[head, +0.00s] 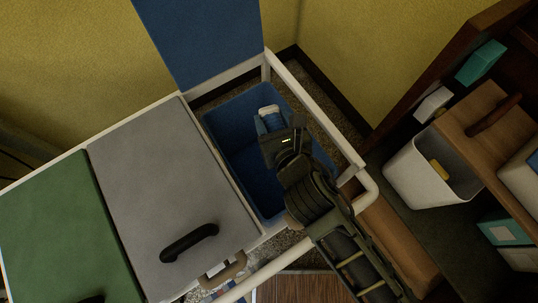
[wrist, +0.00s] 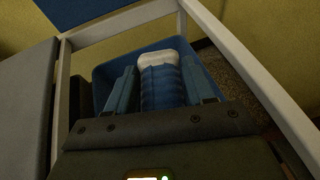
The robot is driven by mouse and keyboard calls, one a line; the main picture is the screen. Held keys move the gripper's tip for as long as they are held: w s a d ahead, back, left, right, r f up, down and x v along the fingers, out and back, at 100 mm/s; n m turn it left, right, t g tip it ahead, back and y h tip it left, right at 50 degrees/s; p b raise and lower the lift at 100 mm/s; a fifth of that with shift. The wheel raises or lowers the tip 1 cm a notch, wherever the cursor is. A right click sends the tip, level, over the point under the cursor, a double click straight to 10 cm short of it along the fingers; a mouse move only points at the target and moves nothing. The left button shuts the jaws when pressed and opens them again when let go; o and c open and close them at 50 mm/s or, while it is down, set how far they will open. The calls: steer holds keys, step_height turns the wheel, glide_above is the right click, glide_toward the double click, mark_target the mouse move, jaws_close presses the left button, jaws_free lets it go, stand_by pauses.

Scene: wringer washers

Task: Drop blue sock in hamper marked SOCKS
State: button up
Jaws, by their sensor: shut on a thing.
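The blue sock (wrist: 162,88), ribbed with a white end, is between the two fingers of my gripper (wrist: 160,92) in the wrist view. In the head view the sock (head: 269,117) shows just beyond the gripper's fingers. My gripper (head: 273,128) is shut on it. Both are over the open blue hamper (head: 230,122), within its rim as seen from above. How far above or below the rim the sock is, I cannot tell. The hamper's blue lid (head: 203,40) stands raised at the back. No SOCKS marking is readable. My gripper and arm hide part of the hamper.
A grey lid (head: 165,185) and a green lid (head: 65,225) are shut left of the hamper. A white frame rail (head: 315,105) runs along its right side. At right are a white bin (head: 415,180) and a wooden shelf unit (head: 490,120).

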steer(key=shift+f+b, duration=1.05)
steer(key=shift+f, duration=0.1)
steer(key=o, duration=1.1)
steer(key=shift+s, duration=0.1)
steer(key=v, duration=0.7)
steer(key=shift+s+r, duration=0.2)
steer(key=shift+s, duration=0.1)
steer(key=shift+d, duration=0.15)
